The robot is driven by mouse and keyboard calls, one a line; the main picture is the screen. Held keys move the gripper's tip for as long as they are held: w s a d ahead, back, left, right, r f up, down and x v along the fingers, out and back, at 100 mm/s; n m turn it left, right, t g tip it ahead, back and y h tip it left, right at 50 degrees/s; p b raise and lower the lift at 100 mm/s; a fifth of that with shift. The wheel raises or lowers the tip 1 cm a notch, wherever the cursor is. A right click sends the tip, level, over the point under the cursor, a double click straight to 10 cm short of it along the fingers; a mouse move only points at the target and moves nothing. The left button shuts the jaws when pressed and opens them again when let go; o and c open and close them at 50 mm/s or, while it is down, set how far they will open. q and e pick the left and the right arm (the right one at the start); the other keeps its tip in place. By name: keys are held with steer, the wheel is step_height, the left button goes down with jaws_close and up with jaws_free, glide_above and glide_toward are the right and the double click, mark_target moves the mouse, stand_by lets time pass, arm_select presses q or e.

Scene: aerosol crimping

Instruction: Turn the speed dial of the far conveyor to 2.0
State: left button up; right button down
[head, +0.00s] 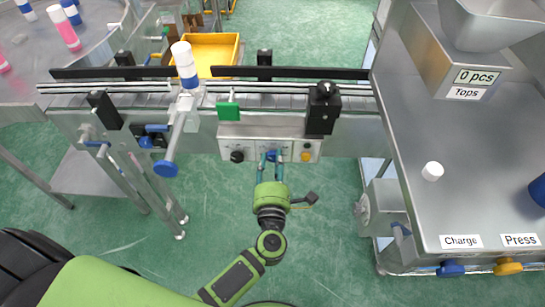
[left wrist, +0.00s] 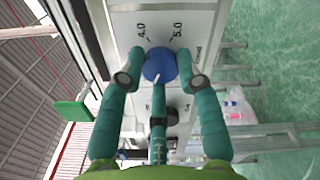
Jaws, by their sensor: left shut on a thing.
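The conveyor (head: 350,105) runs across the middle of the head view, with a control panel (head: 285,144) on its near side. My left gripper (head: 271,155) reaches this panel, its fingers around the speed dial. In the left wrist view the dial is a round blue knob (left wrist: 159,66) between the teal fingertips of my left gripper (left wrist: 160,70), which is shut on it. Labels 4.0 and 5.0 show beyond the knob. A small pale mark shows on the knob, but I cannot tell its setting. The other scale numbers are hidden. My right gripper is not in view.
A black knob (head: 237,156) and a yellow button (head: 306,156) flank the dial. A black device (head: 323,108) and a green block (head: 229,111) stand above the panel. A white-and-blue can (head: 185,65) is on the conveyor. A steel table (head: 470,170) stands at right.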

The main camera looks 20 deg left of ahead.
arm_select(q)
steer(key=shift+w+d+r+m, duration=0.2)
steer(key=shift+r+m, duration=0.15)
steer(key=shift+m, duration=0.25)
steer(key=o, duration=1.1)
steer(key=shift+o, duration=0.2)
steer(key=shift+d+f, duration=0.1)
steer(key=shift+f, duration=0.05)
steer(key=shift+s+f, duration=0.1)
steer(key=shift+s, duration=0.05)
steer(key=v, duration=1.2)
